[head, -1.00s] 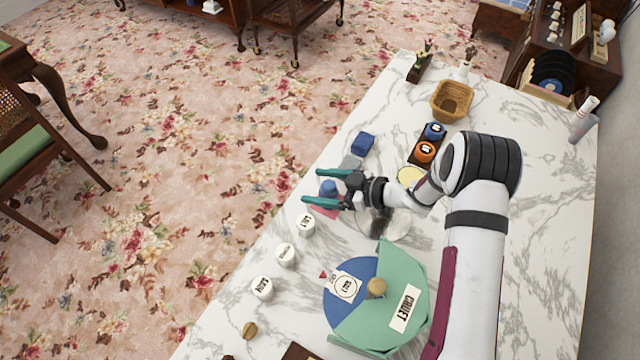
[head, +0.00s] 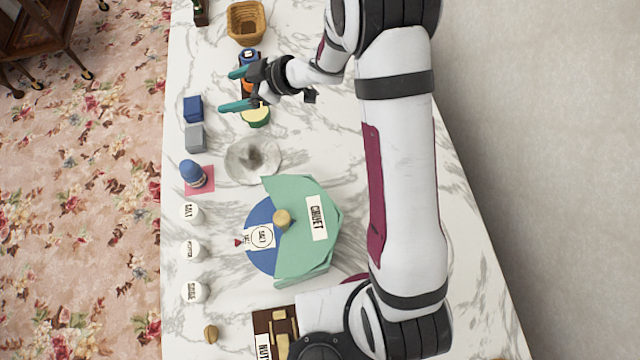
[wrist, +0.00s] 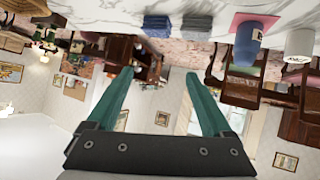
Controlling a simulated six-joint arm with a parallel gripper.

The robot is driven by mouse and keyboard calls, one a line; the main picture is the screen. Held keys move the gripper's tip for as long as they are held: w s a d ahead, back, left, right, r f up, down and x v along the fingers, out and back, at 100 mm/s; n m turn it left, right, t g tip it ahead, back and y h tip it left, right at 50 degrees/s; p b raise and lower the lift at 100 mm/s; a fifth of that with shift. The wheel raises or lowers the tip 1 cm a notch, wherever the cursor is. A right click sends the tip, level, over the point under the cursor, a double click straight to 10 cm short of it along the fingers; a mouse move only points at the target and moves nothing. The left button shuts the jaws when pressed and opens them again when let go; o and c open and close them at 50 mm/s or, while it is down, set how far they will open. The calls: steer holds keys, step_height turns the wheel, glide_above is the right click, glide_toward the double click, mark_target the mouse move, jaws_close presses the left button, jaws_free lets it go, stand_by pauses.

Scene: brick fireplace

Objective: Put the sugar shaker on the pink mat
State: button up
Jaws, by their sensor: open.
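A blue shaker with a rounded top (head: 191,172), which I take for the sugar shaker, stands upright on the pink mat (head: 205,189). Its label is too small to read. The wrist view is upside down; there the blue shaker (wrist: 246,42) and the pink mat (wrist: 262,17) show at the upper right. My gripper (head: 229,90) is open and empty, above the table and well beyond the mat, near the orange and blue containers. Its two teal fingers (wrist: 155,90) are spread with nothing between them.
White labelled pots (head: 193,250) line the left edge. A basket (head: 246,20) stands at the back.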

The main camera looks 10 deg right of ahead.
steer(key=w+d+r+m+t+h, duration=0.35)
steer(key=d+r+m+h, duration=0.2)
steer(key=d, duration=0.35)
steer(key=s+d+r+m+g+h, duration=0.1)
steer(key=s+d+r+m+h, duration=0.1)
steer(key=s+d+m+h, duration=0.3)
steer(key=s+d+r+m+g+h, duration=0.1)
steer(key=s+d+r+m+h, duration=0.2)
steer(key=s+d, duration=0.5)
steer(key=s+a+m+g+y, duration=0.2)
steer(key=s+a+m+g, duration=0.1)
steer(key=s, duration=0.9)
steer(key=s+a+f+m+g+y, duration=0.1)
steer(key=s+a+m+g+y, duration=0.2)
steer(key=s, duration=0.9)
steer(key=shift+a+m+g, duration=0.35)
steer(key=shift+a+m, duration=0.1)
steer(key=shift+a, duration=0.2)
